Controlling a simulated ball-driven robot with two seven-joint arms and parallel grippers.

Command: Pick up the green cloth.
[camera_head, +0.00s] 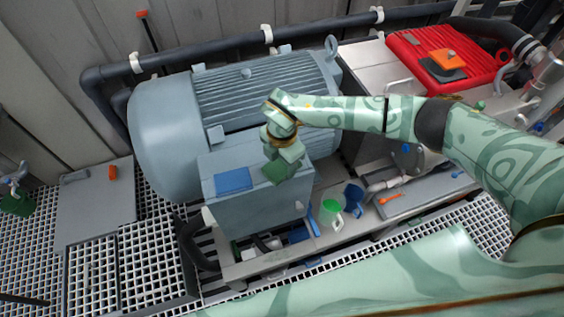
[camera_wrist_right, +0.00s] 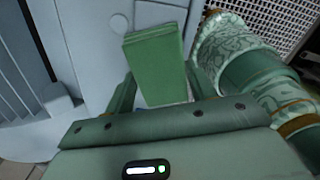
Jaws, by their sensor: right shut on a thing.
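The green cloth (camera_head: 275,172) is at the tip of my right gripper (camera_head: 283,162), over the grey box on the motor's side. In the right wrist view the green cloth (camera_wrist_right: 157,62) appears as a flat folded rectangle standing out from between the fingers of my right gripper (camera_wrist_right: 158,92). The gripper is shut on it. The cloth's lower end is hidden by the gripper. Whether the cloth touches the box top cannot be told. My left gripper is not in view.
A blue cloth (camera_head: 234,180) lies on the grey box (camera_head: 255,211) beside the large motor (camera_head: 170,135). A green cup (camera_head: 330,208) and a blue cup (camera_head: 353,194) stand lower right. A dark green piece (camera_head: 18,205) is at the far left. A red finned unit (camera_head: 445,55) is upper right.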

